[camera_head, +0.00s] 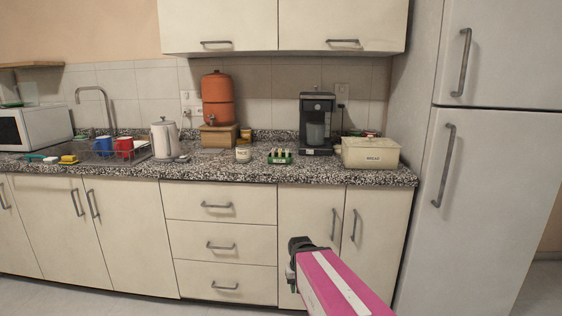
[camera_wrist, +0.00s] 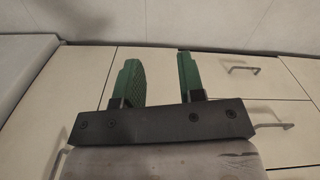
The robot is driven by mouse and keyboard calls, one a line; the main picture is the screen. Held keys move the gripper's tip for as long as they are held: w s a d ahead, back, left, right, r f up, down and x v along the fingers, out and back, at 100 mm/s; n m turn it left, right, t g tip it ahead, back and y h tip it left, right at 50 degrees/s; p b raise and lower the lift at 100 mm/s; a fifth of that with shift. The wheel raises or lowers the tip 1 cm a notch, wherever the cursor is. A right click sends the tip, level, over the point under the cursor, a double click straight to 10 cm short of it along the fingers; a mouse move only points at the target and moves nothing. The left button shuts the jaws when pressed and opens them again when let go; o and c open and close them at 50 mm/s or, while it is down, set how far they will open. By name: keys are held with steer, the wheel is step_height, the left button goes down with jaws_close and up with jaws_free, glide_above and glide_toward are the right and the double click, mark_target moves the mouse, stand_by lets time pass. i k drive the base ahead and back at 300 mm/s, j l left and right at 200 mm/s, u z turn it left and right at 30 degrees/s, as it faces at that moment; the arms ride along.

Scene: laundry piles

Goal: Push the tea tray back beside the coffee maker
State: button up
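In the head view, a small green tray (camera_head: 279,161) with several small items in it lies on the speckled counter. I take it to be the tea tray. It sits in front and to the left of the black coffee maker (camera_head: 317,122), apart from it. My gripper (camera_wrist: 162,75) shows two green fingers, spread apart with nothing between them, in the wrist view. In the head view my pink arm reaches up from the bottom, below the counter edge and in front of the cabinet doors. The fingertips are mostly hidden there.
A cream bread box (camera_head: 370,153) stands right of the coffee maker. The counter's front strip (camera_head: 300,173) is clear.

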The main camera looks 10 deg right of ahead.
mark_target(283, 160)
steer(key=u, duration=1.45)
steer(key=k+l+u, duration=0.3)
steer(key=l, duration=0.2)
steer(key=k+l+u, duration=0.1)
steer(key=l+u, duration=0.25)
steer(key=k+l+u, duration=0.3)
steer(key=l, duration=0.2)
steer(key=k+l, duration=0.3)
